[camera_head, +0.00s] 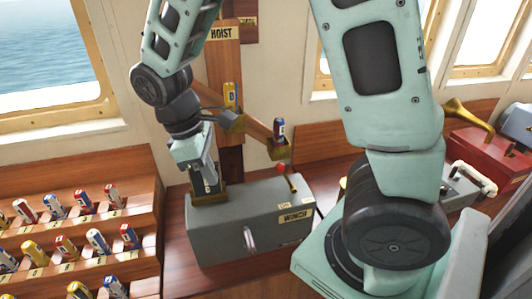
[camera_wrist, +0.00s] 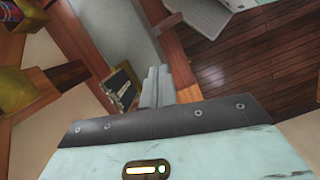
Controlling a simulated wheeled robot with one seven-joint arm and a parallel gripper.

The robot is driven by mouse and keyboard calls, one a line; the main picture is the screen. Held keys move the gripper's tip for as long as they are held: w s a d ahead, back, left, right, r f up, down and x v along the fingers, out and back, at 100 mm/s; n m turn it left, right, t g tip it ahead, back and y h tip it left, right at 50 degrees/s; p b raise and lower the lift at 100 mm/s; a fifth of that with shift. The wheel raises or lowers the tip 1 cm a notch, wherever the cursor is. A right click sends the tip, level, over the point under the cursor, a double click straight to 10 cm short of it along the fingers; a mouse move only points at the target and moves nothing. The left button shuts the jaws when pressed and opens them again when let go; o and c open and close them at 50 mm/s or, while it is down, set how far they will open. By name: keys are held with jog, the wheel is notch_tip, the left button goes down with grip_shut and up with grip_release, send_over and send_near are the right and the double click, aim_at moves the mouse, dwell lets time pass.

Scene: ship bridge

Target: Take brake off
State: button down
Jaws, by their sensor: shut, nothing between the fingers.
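The grey winch box (camera_head: 250,220), labelled WINCH, sits on a wooden surface. A lever with a red knob (camera_head: 282,169) stands on its top right, beside small tags too small to read; which part is the brake I cannot tell for sure. A pale handle (camera_head: 249,238) is on the front face. A brass-coloured socket (camera_head: 208,198) is at the top left end of the box. My gripper (camera_head: 211,178) points down just above or beside this socket, left of the red-knobbed lever. In the wrist view my gripper's fingers (camera_wrist: 159,76) are together and empty, beside a dark gold-framed piece (camera_wrist: 124,86).
A stepped rack (camera_head: 75,222) of several cells stands left. A red box with a brass horn (camera_head: 470,140) is right.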

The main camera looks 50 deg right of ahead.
jog(key=w+d+r+g+h+p, duration=0.1)
jog(key=w+d, duration=0.3)
jog(key=d, duration=0.5)
jog(key=shift+d+r+h+p, duration=0.3)
jog(key=shift+r+h+p, duration=0.1)
jog(key=shift+r+h, duration=0.1)
jog(key=shift+f, duration=0.15)
jog(key=s+d+f+p, duration=0.5)
jog(key=d+f, duration=0.1)
jog(key=f, duration=0.2)
jog(key=shift+s, duration=0.15)
jog(key=shift+d, duration=0.1)
